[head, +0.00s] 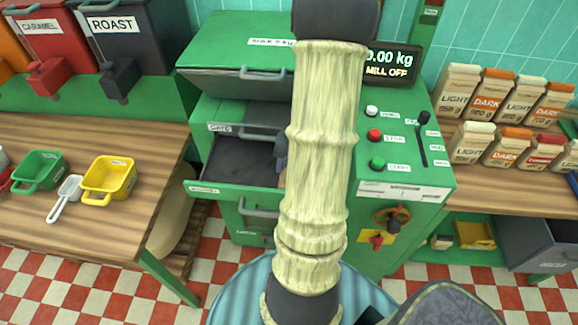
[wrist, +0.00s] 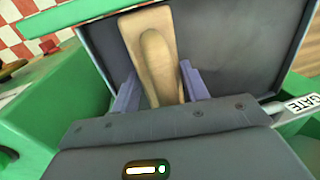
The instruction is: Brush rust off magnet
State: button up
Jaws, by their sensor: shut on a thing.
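My gripper (wrist: 160,85) is shut on a tan wooden brush (wrist: 158,50), with one bluish finger on each side of its raised grip. The brush's bristles are hidden. In the wrist view it is over the dark grey inside of an open drawer (wrist: 230,35). In the head view the drawer (head: 238,165) sticks out from the green machine, with a small label on its front edge that is hard to read. My gripper (head: 281,150) shows there only in part, behind my arm. No separate magnet and no clear rust can be made out.
The green machine (head: 215,108) has a hopper lid (head: 240,45), push buttons and a display reading MILL OFF. A wooden table (head: 120,225) at left holds a yellow scoop (head: 108,178), a green scoop and a white scoop. Bags (head: 490,90) stand on a right counter.

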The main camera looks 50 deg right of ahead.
jog(key=shift+s+d+f+b, duration=0.1)
jog(key=shift+s+d+b, duration=0.05)
jog(key=shift+s+d, duration=0.45)
jog(key=shift+s+d+f+b, duration=0.15)
jog(key=shift+s+d, duration=0.2)
jog(key=shift+s, duration=0.35)
jog(key=shift+r, duration=0.1)
jog(key=shift+w+a+r+p, duration=0.1)
jog(key=shift+w+a+p, duration=0.1)
jog(key=shift+w+a, duration=0.4)
jog(key=shift+w+a+r+p, duration=0.1)
jog(key=shift+w+a+p, duration=0.1)
jog(key=shift+w+a, duration=0.4)
jog(key=shift+w+d, duration=0.15)
jog(key=shift+w, duration=0.1)
jog(key=shift+w, duration=0.1)
jog(key=shift+w+a+f, duration=0.15)
jog(key=shift+w+a, duration=0.95)
jog(key=shift+w, duration=0.15)
